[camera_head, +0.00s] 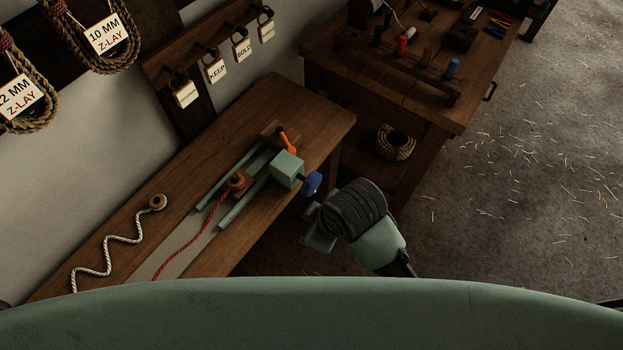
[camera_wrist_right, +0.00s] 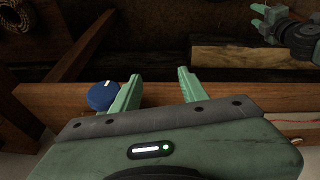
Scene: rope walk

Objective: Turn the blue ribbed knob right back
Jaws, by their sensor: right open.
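The blue ribbed knob (camera_head: 312,183) sits at the end of a green block (camera_head: 287,169) by the front edge of the bench, with an orange lever (camera_head: 282,137) behind. In the right wrist view the knob (camera_wrist_right: 103,96) has a pale mark on its rim. My right gripper (camera_head: 318,228) is beside the knob, on its near side. In the wrist view its two fingers (camera_wrist_right: 159,76) are apart with nothing between them, and the knob lies just left of the left finger, outside the gap. My left gripper (camera_wrist_right: 259,17) shows at the wrist view's upper right, fingers apart and empty.
Green rails (camera_head: 243,201) on the bench (camera_head: 318,112) flank a brown piece with a red rope (camera_head: 190,243). A white rope (camera_head: 108,240) lies at the left. A second table (camera_head: 435,98) stands behind. Open floor (camera_head: 520,200) lies to the right.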

